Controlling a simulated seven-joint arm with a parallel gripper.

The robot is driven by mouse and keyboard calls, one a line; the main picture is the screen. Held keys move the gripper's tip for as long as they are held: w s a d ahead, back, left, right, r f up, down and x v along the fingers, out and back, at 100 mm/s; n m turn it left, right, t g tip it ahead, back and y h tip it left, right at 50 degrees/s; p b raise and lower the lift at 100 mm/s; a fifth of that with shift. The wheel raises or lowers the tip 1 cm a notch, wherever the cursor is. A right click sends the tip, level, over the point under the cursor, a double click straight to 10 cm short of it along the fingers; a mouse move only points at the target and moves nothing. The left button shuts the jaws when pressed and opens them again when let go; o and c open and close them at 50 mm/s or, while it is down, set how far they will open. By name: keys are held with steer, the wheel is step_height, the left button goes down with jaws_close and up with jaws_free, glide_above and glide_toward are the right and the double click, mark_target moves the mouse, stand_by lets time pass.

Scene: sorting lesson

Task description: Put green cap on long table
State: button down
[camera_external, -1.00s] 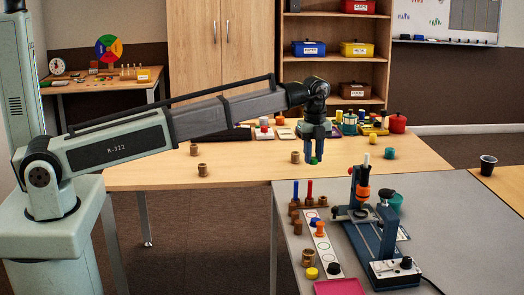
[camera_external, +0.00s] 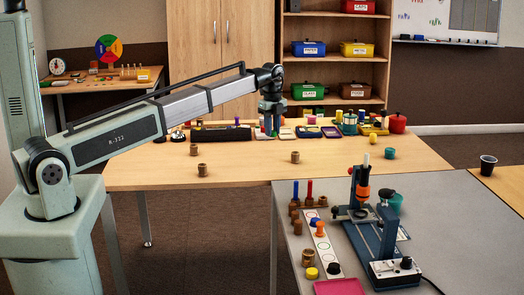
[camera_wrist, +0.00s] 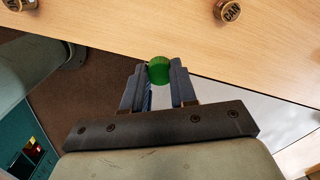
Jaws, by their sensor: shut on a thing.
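My gripper (camera_wrist: 160,72) is shut on the green cap (camera_wrist: 159,70), a small round green piece held between the fingertips in the wrist view. In the external view my gripper (camera_external: 271,131) hangs pointing down above the far middle part of the long wooden table (camera_external: 240,174). The cap is too small to make out clearly there. The wooden table top (camera_wrist: 140,32) also shows in the wrist view, and the cap appears over its edge. I cannot tell the exact height of the cap above the table.
Small brown cylinders (camera_external: 202,170) stand apart on the wooden table. A dark tray (camera_external: 222,133) and several coloured items line its far edge. A teal cup (camera_external: 389,153) stands at right. The grey table (camera_external: 300,235) in front carries a blue press (camera_external: 372,235) and several pegs.

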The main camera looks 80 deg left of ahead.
mark_target(272, 171)
step_height(272, 171, down, 14)
steer(key=shift+d, duration=0.1)
stand_by(0.7)
steer(key=shift+f, duration=0.1)
steer(key=c, duration=0.9)
jaws_free()
step_height(272, 171, up, 12)
steer(key=shift+r, duration=0.15)
